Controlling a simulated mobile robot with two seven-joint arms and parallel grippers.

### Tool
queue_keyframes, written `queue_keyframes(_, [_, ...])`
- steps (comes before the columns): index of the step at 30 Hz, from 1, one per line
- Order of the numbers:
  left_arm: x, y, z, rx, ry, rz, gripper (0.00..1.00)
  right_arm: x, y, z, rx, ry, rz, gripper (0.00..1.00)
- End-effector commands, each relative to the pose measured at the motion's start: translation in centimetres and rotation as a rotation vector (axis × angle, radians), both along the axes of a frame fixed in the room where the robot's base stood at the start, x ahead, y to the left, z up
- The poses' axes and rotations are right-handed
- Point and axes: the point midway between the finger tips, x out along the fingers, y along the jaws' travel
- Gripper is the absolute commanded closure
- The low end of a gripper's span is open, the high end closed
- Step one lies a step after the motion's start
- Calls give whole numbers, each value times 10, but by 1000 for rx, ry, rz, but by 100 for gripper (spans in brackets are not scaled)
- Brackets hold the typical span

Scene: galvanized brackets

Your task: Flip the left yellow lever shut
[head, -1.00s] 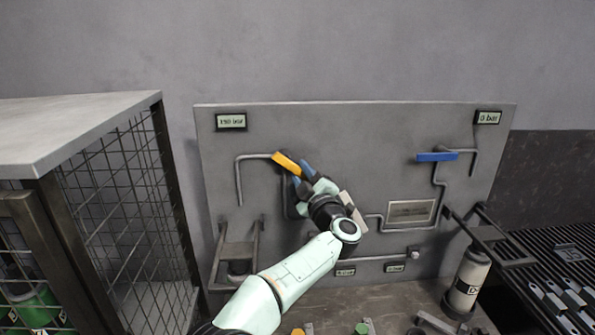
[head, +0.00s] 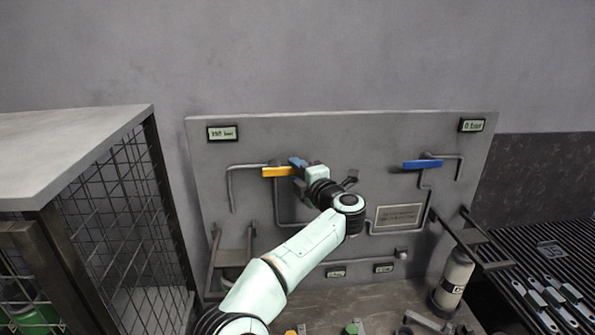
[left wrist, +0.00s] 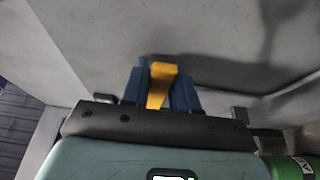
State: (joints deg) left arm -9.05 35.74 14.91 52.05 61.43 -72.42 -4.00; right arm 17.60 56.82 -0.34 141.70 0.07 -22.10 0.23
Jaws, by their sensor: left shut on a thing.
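The left yellow lever (head: 278,172) is on the grey wall panel (head: 340,135), on the pipe at the left, and lies about level. My left gripper (head: 299,166) is shut on the lever's right end. In the left wrist view the yellow lever (left wrist: 159,84) sits between the two blue fingers of my left gripper (left wrist: 160,92). The gripper's body hides part of the pipe behind it. My right gripper is not in view.
A blue lever (head: 422,165) lies level on the panel's right pipe. Displays sit at the upper left (head: 222,133) and upper right (head: 472,125). A mesh cage (head: 120,210) stands at the left, a cylinder (head: 454,283) at the lower right.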

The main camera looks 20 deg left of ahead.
Motion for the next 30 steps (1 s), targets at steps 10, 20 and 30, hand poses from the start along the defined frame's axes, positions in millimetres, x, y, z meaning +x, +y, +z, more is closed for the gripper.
queue_keyframes(10, [0,1,1,-17,-12,0,100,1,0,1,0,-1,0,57])
queue_keyframes(20, [0,0,1,-17,-11,0,51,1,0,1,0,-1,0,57])
queue_keyframes(30, [-7,-10,0,-16,-10,-3,51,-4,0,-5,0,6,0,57])
